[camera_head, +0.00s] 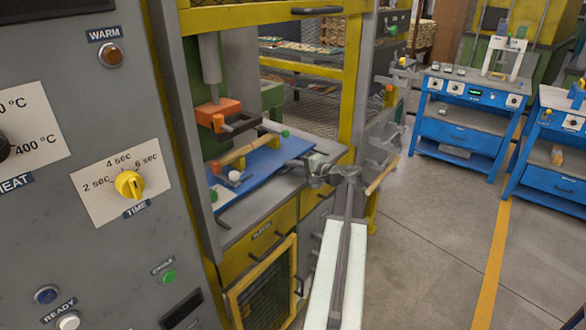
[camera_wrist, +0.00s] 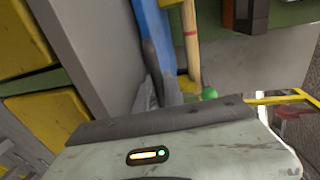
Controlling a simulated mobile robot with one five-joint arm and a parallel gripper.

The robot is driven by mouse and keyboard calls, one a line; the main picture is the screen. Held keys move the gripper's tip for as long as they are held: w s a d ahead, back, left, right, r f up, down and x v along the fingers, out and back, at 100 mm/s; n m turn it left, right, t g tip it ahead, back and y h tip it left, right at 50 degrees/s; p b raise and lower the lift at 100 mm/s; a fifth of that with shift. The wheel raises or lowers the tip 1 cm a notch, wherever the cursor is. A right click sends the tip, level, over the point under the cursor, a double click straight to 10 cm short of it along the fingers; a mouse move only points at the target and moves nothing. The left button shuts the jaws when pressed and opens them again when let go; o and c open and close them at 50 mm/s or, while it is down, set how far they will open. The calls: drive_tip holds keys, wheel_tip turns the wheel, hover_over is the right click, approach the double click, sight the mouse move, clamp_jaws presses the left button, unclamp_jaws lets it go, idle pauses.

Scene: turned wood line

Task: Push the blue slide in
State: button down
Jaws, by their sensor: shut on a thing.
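The blue slide (camera_head: 262,160) is a flat blue plate lying in the opening of the press. It carries a wooden rod (camera_head: 238,155) on yellow supports, green knobs (camera_head: 285,133) and a white ball (camera_head: 234,175). My gripper (camera_head: 300,170) reaches in from the right and is shut on the slide's right edge. In the wrist view the blue slide (camera_wrist: 151,30) runs up from between my fingers (camera_wrist: 158,85), with the rod (camera_wrist: 190,40) and a green knob (camera_wrist: 209,94) beside it. The exact grip is partly hidden by the fingers.
An orange press head (camera_head: 218,113) with a dark handle hangs above the slide. A yellow frame post (camera_head: 355,75) stands right of the opening, and a grey control panel (camera_head: 85,180) fills the left. Blue workbenches (camera_head: 470,110) stand at the back right. The floor between is clear.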

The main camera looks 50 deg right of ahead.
drive_tip(key=c, duration=1.5)
unclamp_jaws()
drive_tip(key=shift+a+r, duration=0.15)
drive_tip(key=shift+a, duration=0.05)
drive_tip(key=shift+s+d, duration=0.15)
drive_tip(key=shift+d, duration=0.05)
drive_tip(key=shift+s, duration=0.1)
